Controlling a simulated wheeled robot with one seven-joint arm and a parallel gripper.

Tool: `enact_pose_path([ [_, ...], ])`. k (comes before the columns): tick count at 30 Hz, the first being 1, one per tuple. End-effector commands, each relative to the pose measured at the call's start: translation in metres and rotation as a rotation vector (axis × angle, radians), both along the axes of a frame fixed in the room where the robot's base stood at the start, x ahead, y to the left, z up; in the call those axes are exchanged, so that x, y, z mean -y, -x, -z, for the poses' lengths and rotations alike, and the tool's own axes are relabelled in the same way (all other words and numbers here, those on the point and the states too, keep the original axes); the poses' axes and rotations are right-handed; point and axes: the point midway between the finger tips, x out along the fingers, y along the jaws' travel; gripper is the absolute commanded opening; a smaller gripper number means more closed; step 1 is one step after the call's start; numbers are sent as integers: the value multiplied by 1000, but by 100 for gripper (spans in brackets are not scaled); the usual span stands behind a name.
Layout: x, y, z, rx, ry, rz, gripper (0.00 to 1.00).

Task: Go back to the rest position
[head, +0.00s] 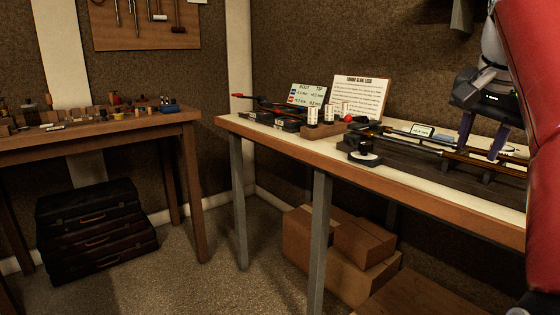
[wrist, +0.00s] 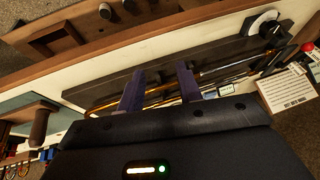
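My gripper (head: 477,154) is at the right of the head view, low over the long bench (head: 390,176). Brass tubes (head: 470,157) lie on a dark board (head: 437,165) under and beside the fingertips. I cannot tell whether the fingers touch them. A small display reading in green (head: 421,130) sits just left of the gripper.
A black round device (head: 364,156), white cylinders (head: 328,114) and a text card (head: 359,96) stand on the bench left of my gripper. Cardboard boxes (head: 340,242) are below. A second table (head: 100,132) and stacked dark cases (head: 95,230) are at left. Open floor lies between.

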Motion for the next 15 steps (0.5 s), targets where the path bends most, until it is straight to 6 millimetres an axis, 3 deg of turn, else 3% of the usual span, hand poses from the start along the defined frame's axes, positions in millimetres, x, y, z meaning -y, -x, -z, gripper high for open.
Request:
enact_pose_path([
  [8, -26, 8, 21, -3, 23, -105, 35],
  [15, -62, 26, 63, -5, 59, -260, 35],
])
